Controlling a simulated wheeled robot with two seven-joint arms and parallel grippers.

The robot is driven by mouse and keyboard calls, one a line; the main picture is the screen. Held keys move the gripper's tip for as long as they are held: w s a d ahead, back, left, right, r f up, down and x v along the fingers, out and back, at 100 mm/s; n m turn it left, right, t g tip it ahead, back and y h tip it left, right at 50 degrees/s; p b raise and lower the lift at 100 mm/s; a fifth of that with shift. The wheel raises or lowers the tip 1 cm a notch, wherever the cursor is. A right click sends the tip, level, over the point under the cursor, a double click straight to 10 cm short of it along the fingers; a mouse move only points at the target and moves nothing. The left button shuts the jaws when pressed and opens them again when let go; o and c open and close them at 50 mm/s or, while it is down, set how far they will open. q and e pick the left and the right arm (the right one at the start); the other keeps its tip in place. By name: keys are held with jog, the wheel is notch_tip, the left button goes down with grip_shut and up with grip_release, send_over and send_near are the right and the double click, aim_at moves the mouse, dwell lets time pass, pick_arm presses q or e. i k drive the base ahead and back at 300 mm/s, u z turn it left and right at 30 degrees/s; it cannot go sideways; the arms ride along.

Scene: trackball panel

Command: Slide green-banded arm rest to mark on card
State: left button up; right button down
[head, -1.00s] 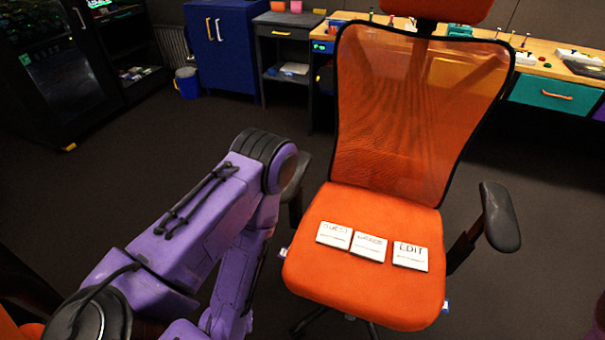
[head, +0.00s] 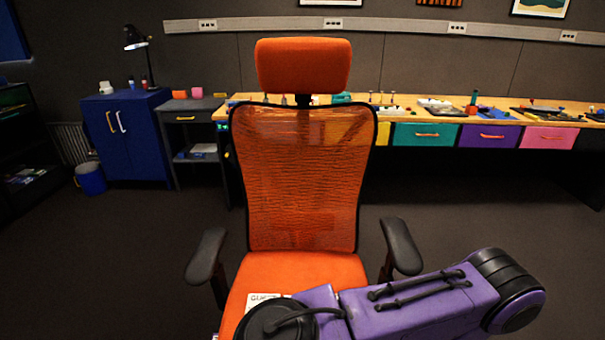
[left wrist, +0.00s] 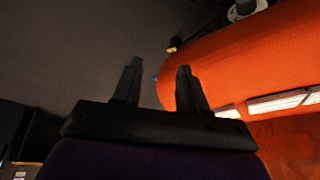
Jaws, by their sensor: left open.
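An orange office chair has two dark arm rests, the left one (head: 207,256) and the right one (head: 401,246). I see no green band on either from here. A white card (head: 264,298) lies on the orange seat (head: 292,268), mostly covered by my purple arm; several white cards (left wrist: 276,103) show edge-on in the left wrist view. My left gripper (left wrist: 158,68) is open and empty, its fingers beside the orange seat edge over dark floor. It is out of the head view, and so is my right gripper. No mark on a card is readable.
The chair's mesh back (head: 300,180) and headrest (head: 303,66) rise behind the seat. A long workbench (head: 400,113) with coloured drawers stands behind. A blue cabinet (head: 128,140) and blue bin (head: 90,178) are at the left. The floor around the chair is open.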

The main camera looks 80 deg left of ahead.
aim_at(203, 262)
jog(key=z, duration=0.45)
jog(key=i, duration=0.25)
jog(key=u, duration=2.6)
